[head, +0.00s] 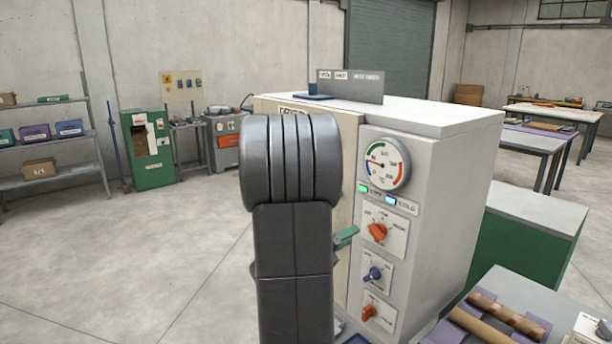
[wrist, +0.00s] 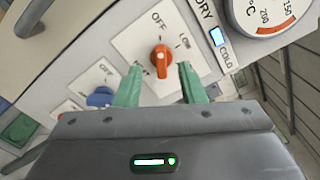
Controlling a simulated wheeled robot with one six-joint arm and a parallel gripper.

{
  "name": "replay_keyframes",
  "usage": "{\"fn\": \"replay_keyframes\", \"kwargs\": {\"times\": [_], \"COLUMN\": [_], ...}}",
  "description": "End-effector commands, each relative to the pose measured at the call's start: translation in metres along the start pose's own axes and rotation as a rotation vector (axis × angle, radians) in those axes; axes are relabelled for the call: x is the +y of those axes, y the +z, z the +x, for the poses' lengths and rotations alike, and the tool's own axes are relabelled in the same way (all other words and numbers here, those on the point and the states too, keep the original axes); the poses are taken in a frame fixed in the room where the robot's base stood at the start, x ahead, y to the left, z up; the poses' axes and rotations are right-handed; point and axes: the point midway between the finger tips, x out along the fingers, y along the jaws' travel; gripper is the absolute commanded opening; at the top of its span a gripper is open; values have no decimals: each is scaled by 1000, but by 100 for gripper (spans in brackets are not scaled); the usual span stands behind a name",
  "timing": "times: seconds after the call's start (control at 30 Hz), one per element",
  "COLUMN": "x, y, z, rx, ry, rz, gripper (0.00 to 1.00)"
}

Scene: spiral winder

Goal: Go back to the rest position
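My gripper (wrist: 160,67) is open in the wrist view, with a green finger on each side of an orange knob (wrist: 161,60). The fingers look apart from the knob. In the head view, a green finger (head: 346,237) shows just left of the same orange knob (head: 377,232). My dark grey arm hides the rest of the gripper there. The knob sits on a white plate with OFF and LOW marks, on the front of a pale grey cabinet (head: 430,180).
Above the knob are a round gauge (head: 386,164) and two lit lamps, green (head: 363,188) and pale blue (head: 391,200). Below are a blue knob (head: 373,274) and a red knob (head: 369,312). A bench with rollers (head: 510,313) stands at right. The floor (head: 130,250) at left is clear.

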Motion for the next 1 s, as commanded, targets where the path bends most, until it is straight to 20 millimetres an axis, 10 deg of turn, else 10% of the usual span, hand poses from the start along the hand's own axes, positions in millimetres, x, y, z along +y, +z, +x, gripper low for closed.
{"fn": "replay_keyframes", "kwargs": {"times": [0.5, 1.0], "x": [-1, 0], "y": [0, 0], "z": [70, 74], "rx": [1, 0], "ry": [-1, 0], "rz": [0, 0], "gripper": [36, 36]}}
